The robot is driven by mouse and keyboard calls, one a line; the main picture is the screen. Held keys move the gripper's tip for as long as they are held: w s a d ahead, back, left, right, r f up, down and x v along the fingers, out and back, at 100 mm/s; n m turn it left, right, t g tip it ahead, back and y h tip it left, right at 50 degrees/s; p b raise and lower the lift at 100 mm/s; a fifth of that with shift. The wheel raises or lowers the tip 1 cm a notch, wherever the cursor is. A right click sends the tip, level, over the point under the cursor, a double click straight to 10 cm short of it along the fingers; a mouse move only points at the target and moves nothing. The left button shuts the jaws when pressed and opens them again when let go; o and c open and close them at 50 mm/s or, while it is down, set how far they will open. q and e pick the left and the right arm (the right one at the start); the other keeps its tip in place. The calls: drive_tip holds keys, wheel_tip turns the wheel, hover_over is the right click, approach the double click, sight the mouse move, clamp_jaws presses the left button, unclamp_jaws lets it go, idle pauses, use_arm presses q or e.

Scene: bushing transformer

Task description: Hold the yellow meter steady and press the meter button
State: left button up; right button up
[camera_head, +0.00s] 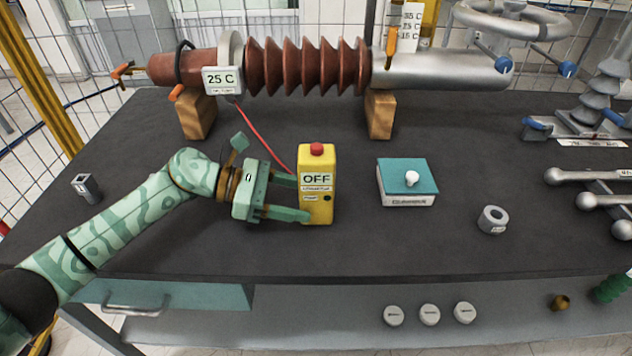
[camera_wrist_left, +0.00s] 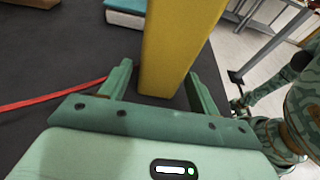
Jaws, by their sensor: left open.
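The yellow meter (camera_head: 317,205) stands upright on the dark table, with a red button (camera_head: 316,149) on top and a display reading OFF. My left gripper (camera_head: 301,198) is open, with its fingers on either side of the meter's lower body. In the left wrist view the meter (camera_wrist_left: 175,45) rises between the two fingers of this gripper (camera_wrist_left: 158,78); contact cannot be told. The button is out of that view. What appears to be my right arm's gripper (camera_wrist_left: 239,98) shows small at the right of the wrist view, away from the meter; its opening is unclear.
A red cable (camera_head: 262,138) runs behind my left gripper. A teal-topped box (camera_head: 407,178) with a white knob and a grey ring nut (camera_head: 492,219) lie to the right. The ribbed bushing (camera_head: 310,67) rests on wooden blocks behind.

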sight(311, 202)
use_arm(q)
drive_tip(key=shift+f+x, duration=0.25)
drive_tip(key=shift+x, duration=0.8)
drive_tip(key=shift+d+b, duration=0.3)
drive_tip(key=shift+d, duration=0.1)
use_arm(e)
drive_tip(key=shift+a+f, duration=0.1)
drive_tip(key=shift+f, duration=0.3)
use_arm(q)
drive_tip(key=c, duration=0.6)
use_arm(e)
clamp_jaws()
